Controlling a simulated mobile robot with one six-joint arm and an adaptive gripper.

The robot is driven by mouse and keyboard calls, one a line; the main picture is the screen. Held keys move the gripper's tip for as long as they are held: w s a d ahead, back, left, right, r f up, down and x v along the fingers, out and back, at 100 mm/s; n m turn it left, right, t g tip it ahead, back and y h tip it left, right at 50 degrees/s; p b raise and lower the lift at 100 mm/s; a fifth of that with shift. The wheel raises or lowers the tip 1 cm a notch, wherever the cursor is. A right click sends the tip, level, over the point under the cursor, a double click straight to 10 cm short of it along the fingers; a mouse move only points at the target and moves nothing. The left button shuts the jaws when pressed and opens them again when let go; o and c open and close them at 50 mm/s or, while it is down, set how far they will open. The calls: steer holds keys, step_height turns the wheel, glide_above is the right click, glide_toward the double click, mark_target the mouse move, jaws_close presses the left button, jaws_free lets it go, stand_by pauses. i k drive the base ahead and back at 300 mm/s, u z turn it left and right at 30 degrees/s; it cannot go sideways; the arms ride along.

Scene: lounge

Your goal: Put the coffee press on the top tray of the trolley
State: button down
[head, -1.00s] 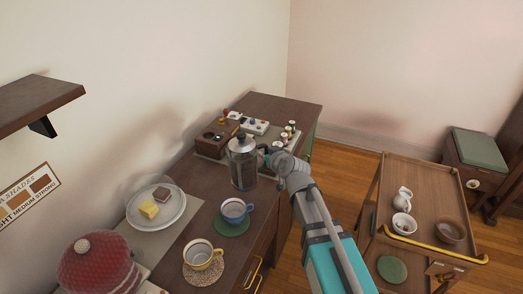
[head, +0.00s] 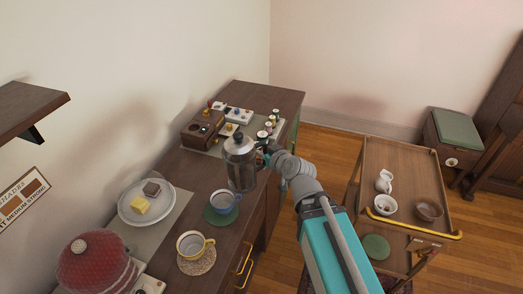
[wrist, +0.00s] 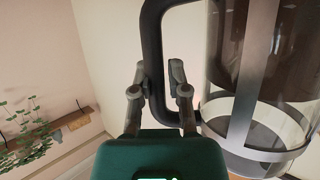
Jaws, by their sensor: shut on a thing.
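The coffee press (head: 240,168) is a glass cylinder with a metal frame and lid, upright over the dark cabinet top near the blue cup. Whether its base clears the surface is hard to tell. My gripper (head: 267,156) is at its right side, shut on its black handle. In the wrist view the handle (wrist: 153,60) passes between my fingertips (wrist: 160,80), with the press body (wrist: 262,70) to the right. The trolley (head: 400,160) stands to the right; its wooden top tray holds a white jug (head: 384,182), a white bowl (head: 386,204) and a brown bowl (head: 429,210).
The blue cup (head: 224,202) is just below the press in the picture, and a yellow cup (head: 192,244) is nearer. A wooden box (head: 203,130) and small items are behind. The back of the trolley's top tray is clear. A yellow handle (head: 435,234) edges its front.

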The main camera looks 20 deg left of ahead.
mark_target(403, 165)
steer(key=u, duration=0.6)
steer(key=i, duration=0.65)
steer(key=z, duration=1.3)
